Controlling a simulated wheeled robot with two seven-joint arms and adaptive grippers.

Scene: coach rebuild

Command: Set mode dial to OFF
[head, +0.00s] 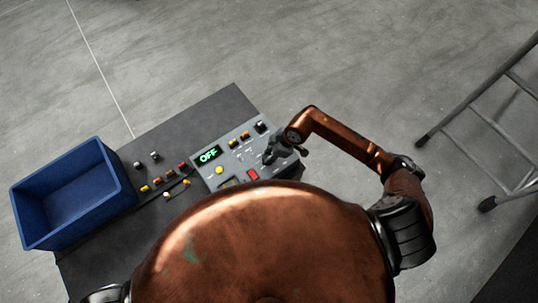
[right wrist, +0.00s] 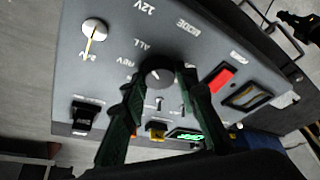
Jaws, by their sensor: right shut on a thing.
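The grey control panel (head: 226,171) lies on a dark table, with a display (head: 208,155) that reads OFF in green. The black mode dial (right wrist: 157,72) shows in the right wrist view, with ALL, REV and MODE lettering near it. My right gripper (right wrist: 160,80) has its two dark green fingers on either side of the dial, shut on it. In the head view the right gripper (head: 272,152) is over the panel's right part and hides the dial. My left gripper is out of view.
A silver knob (right wrist: 93,32) with a yellow pointer sits on the panel near 24V lettering. The panel also bears a red button (head: 253,175) and switches. A blue bin (head: 118,163) and several small loose parts lie left. A metal ladder (head: 470,103) stands right.

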